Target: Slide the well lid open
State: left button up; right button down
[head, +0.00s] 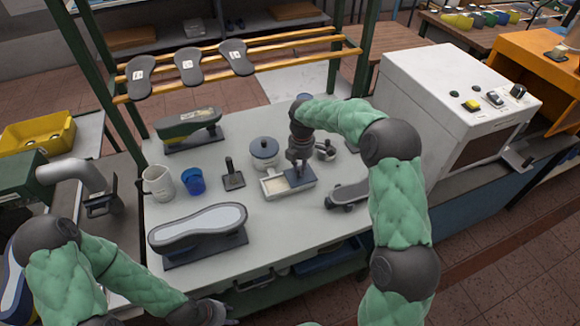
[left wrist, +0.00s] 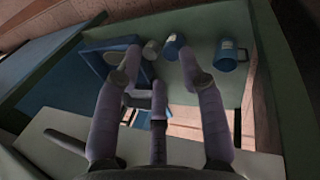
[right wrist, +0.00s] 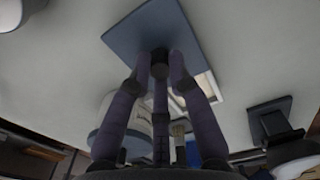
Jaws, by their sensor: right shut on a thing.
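The well (head: 273,196) is a small white rectangular box on the light table in the head view, with a blue-grey lid (head: 301,178) over its right part. Its left part is uncovered and shows a pale inside. My right gripper (head: 299,167) comes down on the lid from above and is shut on its knob. In the right wrist view the lid (right wrist: 150,22) lies beyond the fingertips (right wrist: 160,65), with a strip of the well (right wrist: 206,98) showing at its side. My left gripper (head: 212,311) is low at the table's front edge; its fingers (left wrist: 160,65) are spread and empty.
A lidded pot (head: 264,153) stands behind the well, a small pan (head: 326,150) behind right, and a dark brush-like tool (head: 347,194) to its right. A stamp-like tool (head: 233,178), blue cup (head: 193,182) and white mug (head: 159,182) stand left. A shoe sole on a last (head: 198,229) is front left.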

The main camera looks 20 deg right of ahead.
jog(key=shift+d, duration=0.2)
jog(key=c, duration=1.1)
grip_release()
jog(key=shift+d, duration=0.1)
jog(key=shift+c, duration=0.2)
notch_tip(320, 180, up, 12)
